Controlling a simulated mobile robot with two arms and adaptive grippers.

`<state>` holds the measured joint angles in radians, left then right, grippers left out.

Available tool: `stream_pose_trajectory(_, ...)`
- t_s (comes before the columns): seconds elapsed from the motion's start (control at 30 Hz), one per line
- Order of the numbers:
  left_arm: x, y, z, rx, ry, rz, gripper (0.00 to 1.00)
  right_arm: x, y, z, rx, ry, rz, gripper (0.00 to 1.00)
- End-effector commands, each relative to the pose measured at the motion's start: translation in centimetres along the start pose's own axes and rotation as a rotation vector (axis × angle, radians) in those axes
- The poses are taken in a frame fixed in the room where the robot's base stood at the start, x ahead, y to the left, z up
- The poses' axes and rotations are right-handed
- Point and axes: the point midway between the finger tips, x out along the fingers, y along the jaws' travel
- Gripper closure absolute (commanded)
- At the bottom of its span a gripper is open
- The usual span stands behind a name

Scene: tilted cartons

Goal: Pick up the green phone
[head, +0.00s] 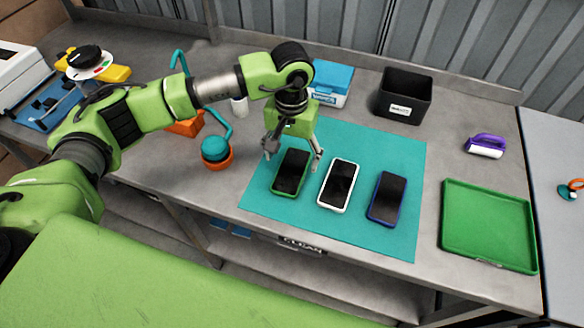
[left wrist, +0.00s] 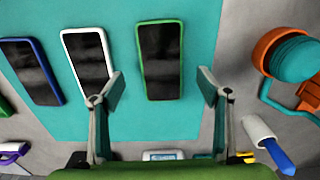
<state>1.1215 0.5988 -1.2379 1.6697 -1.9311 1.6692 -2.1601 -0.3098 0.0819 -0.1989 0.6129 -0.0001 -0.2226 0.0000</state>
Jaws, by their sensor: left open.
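The green phone (head: 290,172) lies face up on a teal mat (head: 385,147), leftmost of three phones in the head view. My left gripper (head: 292,158) is open above it, with its fingers on either side of the phone. In the left wrist view the green phone (left wrist: 161,62) lies between the two open fingertips (left wrist: 161,88), running up the picture past them. Nothing is between the fingers at their level that I can see. The white phone (head: 339,184) and the blue phone (head: 387,197) lie to its right on the mat. My right gripper is not in view.
A teal and orange lamp (head: 216,152) stands left of the mat. A black bin (head: 404,96) and a blue-lidded box (head: 330,82) stand behind. A green tray (head: 488,225) and a purple-handled brush (head: 486,145) are at the right. The white phone is close to one finger.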

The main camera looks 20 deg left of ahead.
Motion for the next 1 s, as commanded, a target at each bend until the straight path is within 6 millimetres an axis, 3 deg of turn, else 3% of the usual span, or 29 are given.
stream_pose_trajectory(0.2, 2.1, -0.2, 0.0, -0.001, -0.006, 0.0, 0.31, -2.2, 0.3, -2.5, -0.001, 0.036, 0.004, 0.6)
stream_pose_trajectory(0.4, 4.7, -0.2, -0.1, 0.0, -0.003, 0.0, 0.31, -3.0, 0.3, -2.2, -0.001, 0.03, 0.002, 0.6)
stream_pose_trajectory(0.67, 5.1, -0.2, -0.2, 0.001, 0.001, 0.001, 0.31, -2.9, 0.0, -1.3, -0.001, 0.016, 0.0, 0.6)
stream_pose_trajectory(0.83, 5.1, -0.2, -0.2, 0.001, 0.0, 0.0, 0.72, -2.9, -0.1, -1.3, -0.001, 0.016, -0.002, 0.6)
stream_pose_trajectory(0.87, 5.1, -0.2, -0.2, 0.001, 0.0, 0.0, 0.77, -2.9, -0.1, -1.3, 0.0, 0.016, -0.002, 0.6)
stream_pose_trajectory(1.0, 5.0, -0.2, -0.2, 0.0, 0.001, 0.001, 0.77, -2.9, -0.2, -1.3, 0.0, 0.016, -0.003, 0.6)
